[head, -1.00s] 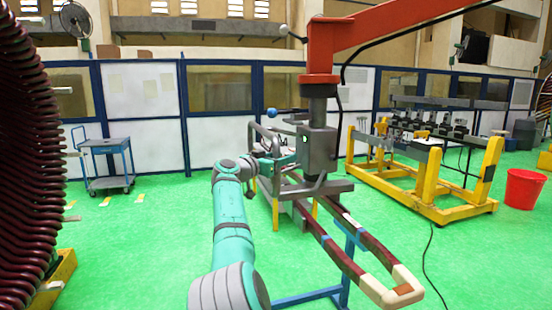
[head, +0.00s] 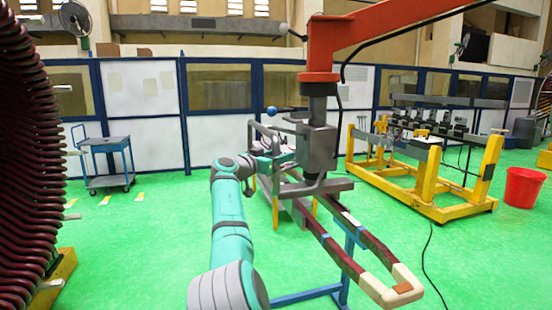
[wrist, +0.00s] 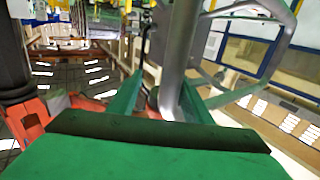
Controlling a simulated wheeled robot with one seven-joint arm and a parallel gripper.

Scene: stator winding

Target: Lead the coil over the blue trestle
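The coil (head: 345,262) is a long dark red-brown loop with a cream near end. It hangs level beneath the grey hoist clamp (head: 318,150) in the head view. The blue trestle (head: 347,290) stands below the coil's near part; I cannot tell whether they touch. My gripper (head: 268,163) is at the left of the clamp, at the grey tube handle (head: 252,135). In the wrist view, the green fingers of my gripper (wrist: 165,98) stand on both sides of the grey tube handle (wrist: 178,50). The fingertips are partly hidden by the tube.
The orange hoist arm (head: 400,28) reaches in from upper right. A yellow frame (head: 425,190) and a red bucket (head: 524,188) stand at right. A blue cart (head: 107,150) stands at back left, and dark-red windings (head: 30,170) fill the left edge. The green floor between is open.

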